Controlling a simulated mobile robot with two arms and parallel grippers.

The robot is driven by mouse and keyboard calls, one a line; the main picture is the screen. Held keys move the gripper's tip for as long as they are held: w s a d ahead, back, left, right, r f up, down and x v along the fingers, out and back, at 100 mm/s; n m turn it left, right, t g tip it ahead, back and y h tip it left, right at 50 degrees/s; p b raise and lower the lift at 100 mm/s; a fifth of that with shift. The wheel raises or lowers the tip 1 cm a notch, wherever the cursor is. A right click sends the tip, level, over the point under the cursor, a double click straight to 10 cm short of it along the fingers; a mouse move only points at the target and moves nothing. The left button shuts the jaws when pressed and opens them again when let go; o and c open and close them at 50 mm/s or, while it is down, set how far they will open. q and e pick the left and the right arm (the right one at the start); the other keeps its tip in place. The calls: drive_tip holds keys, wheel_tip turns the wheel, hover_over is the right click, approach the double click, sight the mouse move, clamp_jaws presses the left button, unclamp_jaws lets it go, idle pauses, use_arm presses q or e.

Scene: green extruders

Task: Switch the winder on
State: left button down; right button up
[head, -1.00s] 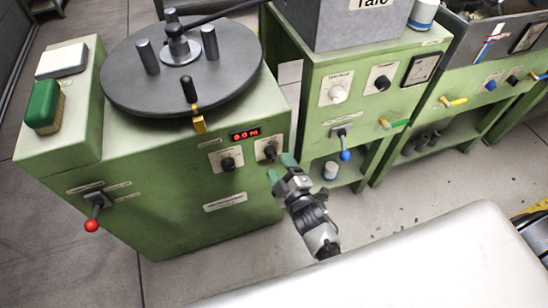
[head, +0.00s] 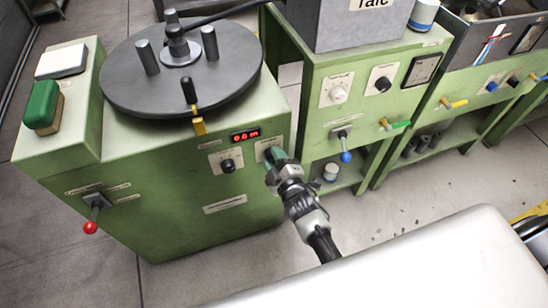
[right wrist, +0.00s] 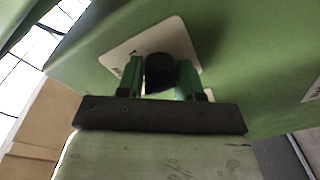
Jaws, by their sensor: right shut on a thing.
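The winder (head: 150,230) is a green cabinet with a dark round turntable (head: 130,90) carrying upright pegs. Its front has a red digital display (head: 245,135), a black knob (head: 228,166) on a pale plate, and a second black knob to the right. My right gripper (head: 274,158) is at that right knob and hides it in the head view. In the right wrist view the right knob (right wrist: 160,72) sits between the green fingers (right wrist: 161,78), which are shut on it. My left gripper is not in view.
A green bench with a grey box (head: 345,28) labelled Talc stands to the right, with knobs, a blue-tipped lever (head: 345,150) and a gauge. A pale surface (head: 420,265) fills the lower right. Grey floor lies between.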

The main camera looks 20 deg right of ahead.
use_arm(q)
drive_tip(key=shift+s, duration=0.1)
use_arm(e)
drive_tip(key=shift+m, duration=0.4)
drive_tip(key=shift+m+p, duration=0.4)
drive_tip(key=shift+m, duration=0.6)
drive_tip(key=m, duration=0.2)
drive_tip(key=shift+m, duration=0.4)
drive_tip(key=m+p, duration=0.1)
drive_tip(key=m, duration=0.2)
drive_tip(key=shift+m+t, duration=0.3)
drive_tip(key=shift+t, duration=0.1)
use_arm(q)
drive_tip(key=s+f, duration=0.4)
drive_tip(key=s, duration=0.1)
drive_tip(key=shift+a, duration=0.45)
use_arm(e)
drive_tip(key=shift+a+f+m+h, duration=0.1)
drive_tip(key=shift+m+h, duration=0.2)
drive_tip(key=shift+m, duration=1.2)
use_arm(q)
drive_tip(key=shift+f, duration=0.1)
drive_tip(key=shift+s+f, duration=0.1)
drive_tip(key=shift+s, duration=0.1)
use_arm(e)
drive_tip(key=o, duration=0.9)
